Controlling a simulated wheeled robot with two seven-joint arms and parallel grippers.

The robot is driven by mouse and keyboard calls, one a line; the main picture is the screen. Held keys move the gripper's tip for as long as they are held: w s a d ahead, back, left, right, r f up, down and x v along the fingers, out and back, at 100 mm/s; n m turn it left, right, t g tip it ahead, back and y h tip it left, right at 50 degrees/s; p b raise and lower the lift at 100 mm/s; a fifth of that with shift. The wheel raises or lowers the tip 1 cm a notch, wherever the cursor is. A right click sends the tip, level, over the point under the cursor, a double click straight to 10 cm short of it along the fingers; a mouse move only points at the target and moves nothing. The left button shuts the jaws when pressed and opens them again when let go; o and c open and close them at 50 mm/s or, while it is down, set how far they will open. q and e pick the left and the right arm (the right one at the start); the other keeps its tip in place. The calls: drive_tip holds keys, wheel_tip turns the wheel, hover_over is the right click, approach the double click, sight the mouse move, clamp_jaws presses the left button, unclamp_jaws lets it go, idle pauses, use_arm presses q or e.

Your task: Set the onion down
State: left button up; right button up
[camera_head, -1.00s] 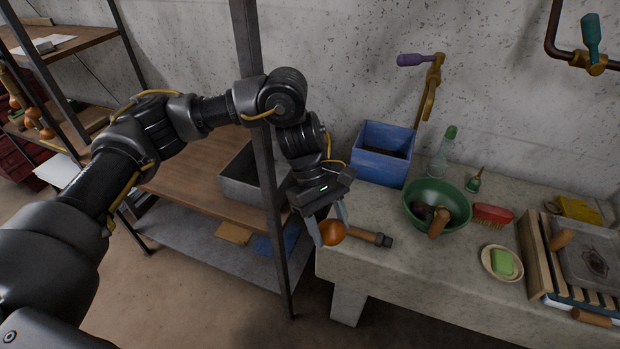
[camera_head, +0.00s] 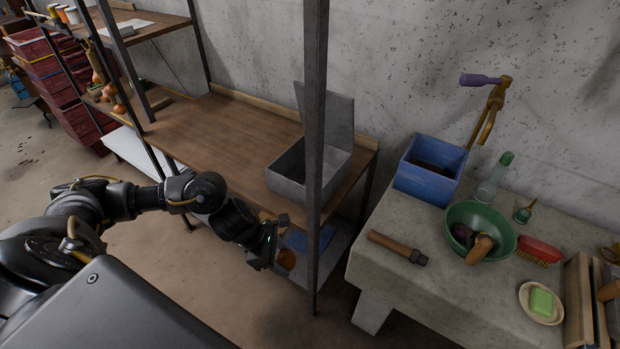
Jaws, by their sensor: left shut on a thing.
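The onion (camera_head: 287,260) is a small orange-brown ball, partly hidden by my left gripper (camera_head: 280,257). The gripper is shut on it and holds it in the air, in front of the wooden bench and left of the dark upright post. The fingers are mostly hidden behind the gripper's body. My right gripper is not in view.
A wooden bench (camera_head: 225,140) carries an open grey metal box (camera_head: 290,188). A dark post (camera_head: 314,130) stands close right of the gripper.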

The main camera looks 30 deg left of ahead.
use_arm(q)
drive_tip(key=w+a+r+n+t+y, duration=0.3)
drive_tip(key=w+a+n+y, duration=0.4)
drive_tip(key=a+n, duration=0.5)
drive_tip(key=n, duration=0.4)
drive_tip(key=shift+r, duration=0.25)
